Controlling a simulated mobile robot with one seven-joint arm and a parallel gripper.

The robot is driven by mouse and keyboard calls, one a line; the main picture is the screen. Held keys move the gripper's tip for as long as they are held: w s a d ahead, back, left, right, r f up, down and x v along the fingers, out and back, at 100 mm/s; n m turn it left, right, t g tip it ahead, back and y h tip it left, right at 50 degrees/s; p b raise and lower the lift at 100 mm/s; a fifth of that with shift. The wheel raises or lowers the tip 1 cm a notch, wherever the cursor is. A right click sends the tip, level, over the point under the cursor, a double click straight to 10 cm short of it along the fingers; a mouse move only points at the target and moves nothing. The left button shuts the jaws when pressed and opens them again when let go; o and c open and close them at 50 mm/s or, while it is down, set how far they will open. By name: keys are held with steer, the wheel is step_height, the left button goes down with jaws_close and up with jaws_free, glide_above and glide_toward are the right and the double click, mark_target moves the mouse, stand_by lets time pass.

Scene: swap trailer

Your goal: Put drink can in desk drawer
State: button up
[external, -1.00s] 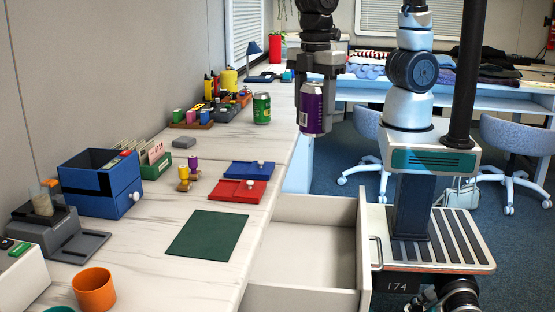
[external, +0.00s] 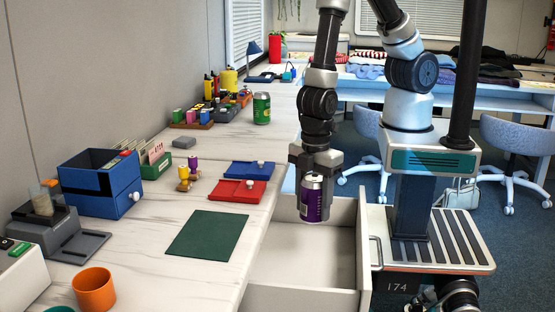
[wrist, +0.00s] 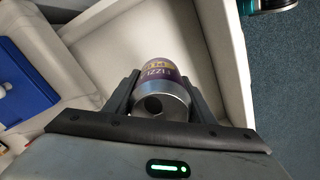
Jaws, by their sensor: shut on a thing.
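A purple drink can (external: 312,200) is held upright between the fingers of my gripper (external: 314,178). It also shows in the wrist view (wrist: 158,92), its silver top facing the camera. The desk drawer (external: 300,262) is pulled open, with a white, empty-looking inside. The can is above the drawer's far part in the external view, apart from its floor as far as I can tell. In the wrist view the drawer's inside (wrist: 190,35) lies behind the can.
A green can (external: 261,108) stands on the desktop. Blue (external: 250,169) and red (external: 236,191) trays and a dark green mat (external: 207,234) lie near the drawer. An orange cup (external: 94,290) stands at the front left. The drawer's front panel (external: 364,255) stands upright near my base.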

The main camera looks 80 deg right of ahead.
step_height(320, 180, down, 9)
steer(key=shift+f+b, duration=0.15)
steer(key=shift+b, duration=1)
steer(key=shift+f, duration=0.2)
steer(key=o, duration=1)
steer(key=shift+r, duration=0.1)
step_height(320, 180, up, 12)
steer(key=p, duration=0.3)
steer(key=shift+r+p, duration=0.15)
steer(key=shift+p, duration=0.15)
